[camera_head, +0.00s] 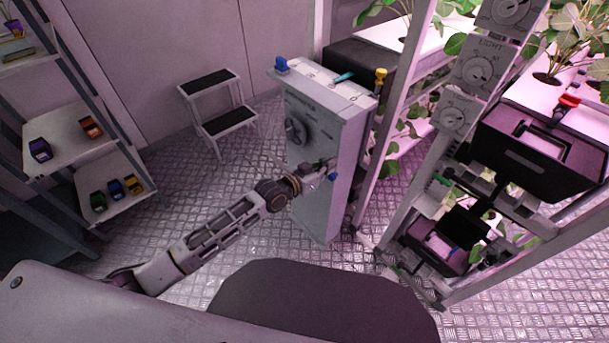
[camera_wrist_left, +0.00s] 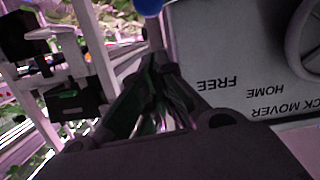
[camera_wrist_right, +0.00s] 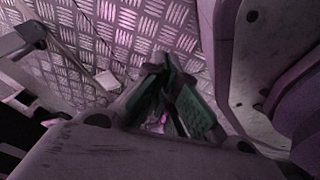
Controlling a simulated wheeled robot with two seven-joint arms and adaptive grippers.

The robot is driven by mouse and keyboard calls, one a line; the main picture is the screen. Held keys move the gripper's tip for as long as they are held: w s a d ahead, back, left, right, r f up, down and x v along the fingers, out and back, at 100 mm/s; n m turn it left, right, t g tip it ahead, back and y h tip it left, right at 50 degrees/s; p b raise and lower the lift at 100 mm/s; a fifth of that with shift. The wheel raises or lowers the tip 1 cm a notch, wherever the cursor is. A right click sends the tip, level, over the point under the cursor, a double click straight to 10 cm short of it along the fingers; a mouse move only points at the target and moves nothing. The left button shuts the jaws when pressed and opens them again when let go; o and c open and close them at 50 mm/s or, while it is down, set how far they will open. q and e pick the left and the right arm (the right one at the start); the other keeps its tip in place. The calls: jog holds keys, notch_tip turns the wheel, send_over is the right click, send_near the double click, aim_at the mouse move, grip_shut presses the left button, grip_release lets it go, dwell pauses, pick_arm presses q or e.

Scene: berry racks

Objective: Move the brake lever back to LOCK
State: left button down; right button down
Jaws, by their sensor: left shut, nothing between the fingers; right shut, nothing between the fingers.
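A grey cabinet (camera_head: 322,200) with a round handwheel (camera_head: 297,128) stands at the centre of the head view. A blue ball knob (camera_head: 332,177), which looks like the brake lever's end, is at its right edge. The left wrist view shows a blue ball (camera_wrist_left: 148,5) at the top, just beyond the fingertips, beside an upside-down FREE label (camera_wrist_left: 217,85). The LOCK label is not readable. My left gripper (camera_head: 322,169) is shut and empty, close in front of the cabinet by the knob; contact cannot be told. My right gripper (camera_wrist_right: 165,70) is shut and empty over the floor.
Plant racks with dials and a black box (camera_head: 540,150) stand to the right of the cabinet. A step stool (camera_head: 228,121) stands behind left. A shelf (camera_head: 70,145) with small coloured boxes is at the far left. Metal floor is open between shelf and cabinet.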

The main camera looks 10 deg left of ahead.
pick_arm(q)
jog(key=p+v, duration=0.1)
jog(key=v, duration=0.9)
jog(key=shift+r, duration=0.3)
pick_arm(e)
jog(key=shift+s+d+f, duration=0.25)
jog(key=shift+s+d, duration=0.2)
jog(key=shift+s, duration=0.35)
jog(key=shift+s+d+f, duration=0.25)
jog(key=shift+s+d, duration=0.15)
jog(key=shift+s, duration=0.4)
jog(key=shift+w, duration=0.3)
